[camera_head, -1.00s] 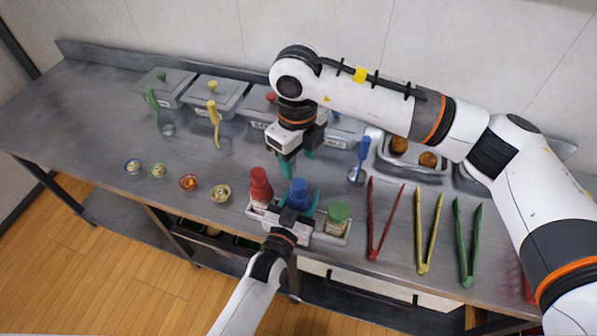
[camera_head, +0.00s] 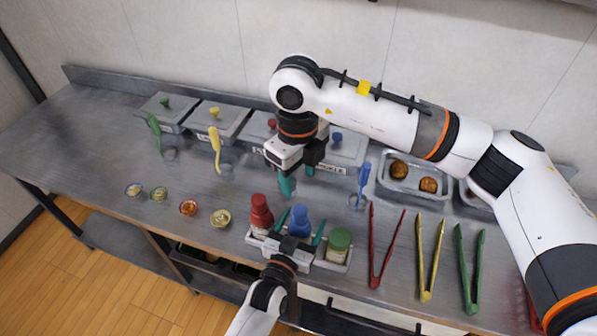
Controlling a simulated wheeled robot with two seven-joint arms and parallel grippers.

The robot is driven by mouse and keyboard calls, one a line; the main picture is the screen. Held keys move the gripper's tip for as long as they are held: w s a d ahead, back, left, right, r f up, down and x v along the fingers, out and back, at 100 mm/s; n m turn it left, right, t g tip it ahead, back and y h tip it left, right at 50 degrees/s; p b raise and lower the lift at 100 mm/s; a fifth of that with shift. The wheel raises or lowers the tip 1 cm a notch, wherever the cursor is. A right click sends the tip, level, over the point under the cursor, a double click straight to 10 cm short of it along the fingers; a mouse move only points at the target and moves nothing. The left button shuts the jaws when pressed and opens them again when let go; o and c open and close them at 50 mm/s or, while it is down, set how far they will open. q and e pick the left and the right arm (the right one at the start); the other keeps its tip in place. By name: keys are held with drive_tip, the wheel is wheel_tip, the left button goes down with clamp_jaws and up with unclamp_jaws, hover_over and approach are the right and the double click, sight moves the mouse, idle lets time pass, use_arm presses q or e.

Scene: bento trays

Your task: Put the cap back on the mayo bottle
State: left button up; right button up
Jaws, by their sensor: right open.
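A caddy (camera_head: 343,268) at the counter's front edge holds a red bottle (camera_head: 261,213), a blue-topped bottle (camera_head: 299,222) and a green-capped jar (camera_head: 339,240). I cannot tell from labels which one is mayo, and I see no loose cap. My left gripper (camera_head: 301,224) comes up from the front; its teal fingers are spread on either side of the blue-topped bottle, with no visible grip. Its palm hides the bottle's lower part. My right gripper (camera_head: 298,178) points down behind the caddy, open, with nothing visible between its fingers.
Lidded bins (camera_head: 219,120) line the back, with green and yellow utensils in front. Several small bowls (camera_head: 188,208) sit to the left. A blue utensil (camera_head: 363,180) and red, yellow and green tongs (camera_head: 430,260) lie right.

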drive_tip(key=shift+f+b, duration=0.85)
drive_tip(key=shift+b, duration=0.05)
use_arm(q)
drive_tip(key=v, duration=1.2)
